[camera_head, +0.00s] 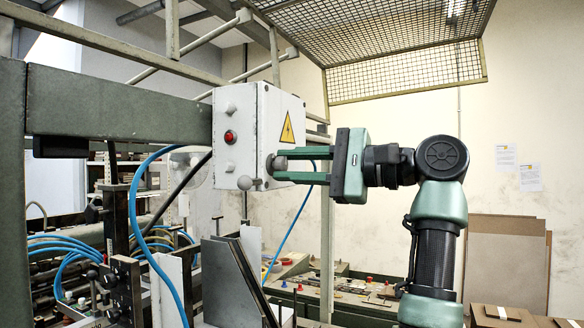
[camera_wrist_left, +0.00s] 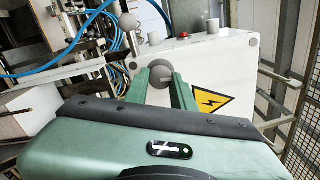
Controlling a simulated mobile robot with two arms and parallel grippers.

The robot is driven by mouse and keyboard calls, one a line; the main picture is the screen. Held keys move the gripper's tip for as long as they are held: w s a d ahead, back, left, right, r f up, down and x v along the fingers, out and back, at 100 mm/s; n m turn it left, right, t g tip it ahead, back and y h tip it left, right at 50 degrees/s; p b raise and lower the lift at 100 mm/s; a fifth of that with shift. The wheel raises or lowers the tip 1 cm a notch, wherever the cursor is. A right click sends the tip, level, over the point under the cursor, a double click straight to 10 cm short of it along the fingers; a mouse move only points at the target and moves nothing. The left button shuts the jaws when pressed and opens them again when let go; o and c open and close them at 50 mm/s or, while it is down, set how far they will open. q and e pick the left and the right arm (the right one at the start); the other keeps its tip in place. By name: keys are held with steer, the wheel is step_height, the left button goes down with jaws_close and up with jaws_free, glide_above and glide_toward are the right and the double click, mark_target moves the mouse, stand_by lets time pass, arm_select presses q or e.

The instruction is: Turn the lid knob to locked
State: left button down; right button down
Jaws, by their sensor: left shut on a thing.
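A white control box (camera_head: 258,135) with a yellow warning triangle hangs from the green beam. A round grey knob (camera_head: 277,163) sits low on its side face with the triangle, and I take it for the lid knob. My left gripper (camera_head: 284,166) reaches it from the right, its two green fingers shut on it. In the left wrist view the knob (camera_wrist_left: 157,67) shows between the fingertips (camera_wrist_left: 159,80). Any lock marking is not visible. My right gripper is not in view.
The box's front has a red button (camera_head: 230,137) and pale knobs. Blue hoses (camera_head: 136,215) run at the left. Metal plates (camera_head: 228,280) stand below the box. A mesh guard (camera_head: 407,75) hangs above. Cardboard sheets (camera_head: 507,262) stand at the right.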

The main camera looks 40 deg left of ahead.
arm_select(q)
steer(key=shift+n, duration=0.6)
steer(key=c, duration=1.2)
jaws_free()
steer(key=shift+o, duration=0.2)
steer(key=shift+w+d, duration=0.1)
steer(key=shift+d, duration=0.25)
steer(key=b+v, duration=0.1)
steer(key=v, duration=0.6)
steer(key=shift+b, duration=0.4)
